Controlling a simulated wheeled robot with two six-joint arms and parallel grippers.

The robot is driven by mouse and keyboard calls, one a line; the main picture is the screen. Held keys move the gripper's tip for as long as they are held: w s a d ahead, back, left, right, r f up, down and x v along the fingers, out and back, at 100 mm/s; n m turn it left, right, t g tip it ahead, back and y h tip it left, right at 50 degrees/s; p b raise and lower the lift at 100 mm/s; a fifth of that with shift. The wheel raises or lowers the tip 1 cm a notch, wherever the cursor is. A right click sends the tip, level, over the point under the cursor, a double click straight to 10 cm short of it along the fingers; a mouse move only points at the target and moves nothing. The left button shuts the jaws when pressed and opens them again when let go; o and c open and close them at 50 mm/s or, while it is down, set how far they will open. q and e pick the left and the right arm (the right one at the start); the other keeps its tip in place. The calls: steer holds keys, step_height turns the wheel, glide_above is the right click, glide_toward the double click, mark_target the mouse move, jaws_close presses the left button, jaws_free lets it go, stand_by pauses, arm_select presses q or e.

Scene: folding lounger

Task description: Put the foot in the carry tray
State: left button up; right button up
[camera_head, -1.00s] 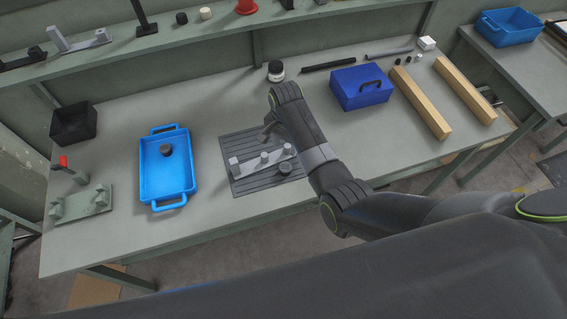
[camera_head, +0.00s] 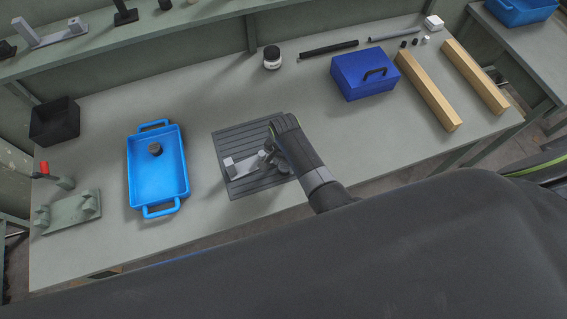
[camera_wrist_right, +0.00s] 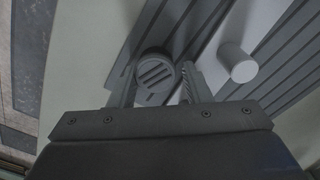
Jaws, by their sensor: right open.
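A dark round foot (camera_wrist_right: 155,72) with slots in its top lies on the ribbed mat, seen in the right wrist view. My right gripper (camera_wrist_right: 158,88) is open, with its fingers on either side of this foot; I cannot tell whether they touch it. In the head view my right gripper (camera_head: 270,158) is over the right part of the mat and mostly hides the foot. The blue carry tray (camera_head: 158,188) stands to the left, with another dark round foot (camera_head: 155,149) inside it. My left gripper is not in view.
A grey bar with pegs (camera_head: 245,166) lies on the dark mat (camera_head: 228,143), close beside my right gripper. A blue box (camera_head: 350,85), wooden beams (camera_head: 428,90) and a jar (camera_head: 272,60) stand behind and right. The bench between tray and mat is clear.

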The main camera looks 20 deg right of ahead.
steer(key=shift+s+f, duration=0.1)
steer(key=shift+f, duration=0.4)
steer(key=shift+s+r, duration=0.3)
steer(key=shift+s, duration=0.15)
steer(key=shift+w, duration=0.2)
steer(key=c, duration=0.5)
steer(key=shift+c, duration=1.4)
